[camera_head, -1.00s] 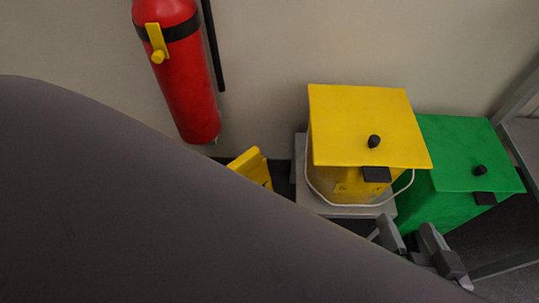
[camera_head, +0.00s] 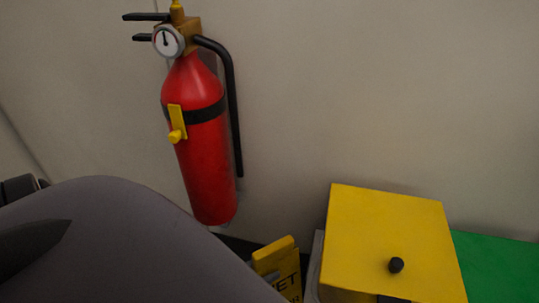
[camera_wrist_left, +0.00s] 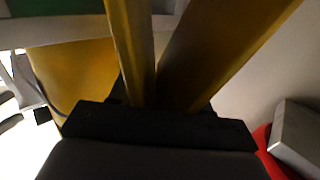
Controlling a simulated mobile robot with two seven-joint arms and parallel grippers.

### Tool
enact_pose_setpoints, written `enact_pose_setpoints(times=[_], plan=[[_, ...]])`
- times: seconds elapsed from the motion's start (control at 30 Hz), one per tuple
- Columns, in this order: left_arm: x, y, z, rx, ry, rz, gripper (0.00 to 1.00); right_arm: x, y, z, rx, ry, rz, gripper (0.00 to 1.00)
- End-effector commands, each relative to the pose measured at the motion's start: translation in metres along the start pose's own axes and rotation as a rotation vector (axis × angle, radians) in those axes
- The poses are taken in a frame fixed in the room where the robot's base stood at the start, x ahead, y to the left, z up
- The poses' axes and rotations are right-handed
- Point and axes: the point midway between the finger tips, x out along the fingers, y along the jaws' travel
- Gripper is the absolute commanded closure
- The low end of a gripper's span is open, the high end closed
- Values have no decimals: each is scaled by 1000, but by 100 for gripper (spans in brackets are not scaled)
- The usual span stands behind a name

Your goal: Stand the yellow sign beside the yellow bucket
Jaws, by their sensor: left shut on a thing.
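The yellow sign (camera_head: 280,270), with black lettering on its face, shows in part just left of the yellow bucket (camera_head: 375,235). The sign's foot is out of frame, so I cannot tell whether it touches the floor. In the left wrist view the sign's two panels (camera_wrist_left: 225,45) spread apart from my dark left gripper (camera_wrist_left: 157,107), which is shut on the sign. The yellow bucket (camera_wrist_left: 75,75) is to the left there. In the head view my grey left arm hides this gripper. My right gripper is not in view.
A red fire extinguisher (camera_head: 204,150) hangs on the wall, left of and above the sign. A green bucket (camera_head: 500,268) stands right of the yellow one. The plain wall is close behind them.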

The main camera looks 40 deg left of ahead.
Motion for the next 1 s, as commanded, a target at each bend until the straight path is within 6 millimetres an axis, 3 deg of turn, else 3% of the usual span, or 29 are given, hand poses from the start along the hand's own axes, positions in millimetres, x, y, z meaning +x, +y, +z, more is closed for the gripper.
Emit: enact_pose_setpoints(times=[0.33, 0.37, 0.4, 0.43, 0.77, 1.0], plan=[[-3, 0, 4, 0, 5, -1, 100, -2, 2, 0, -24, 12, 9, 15], [-4, 0, 5, 0, 0, -1, 46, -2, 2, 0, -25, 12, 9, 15], [-4, 0, 5, 0, 0, -1, 33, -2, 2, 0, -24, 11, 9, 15], [-4, 0, 5, 0, 0, -1, 27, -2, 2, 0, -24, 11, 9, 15], [-6, 0, 5, -1, 0, -1, 27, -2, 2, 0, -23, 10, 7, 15], [-42, 0, 4, -1, -4, -2, 27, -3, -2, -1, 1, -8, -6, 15]])
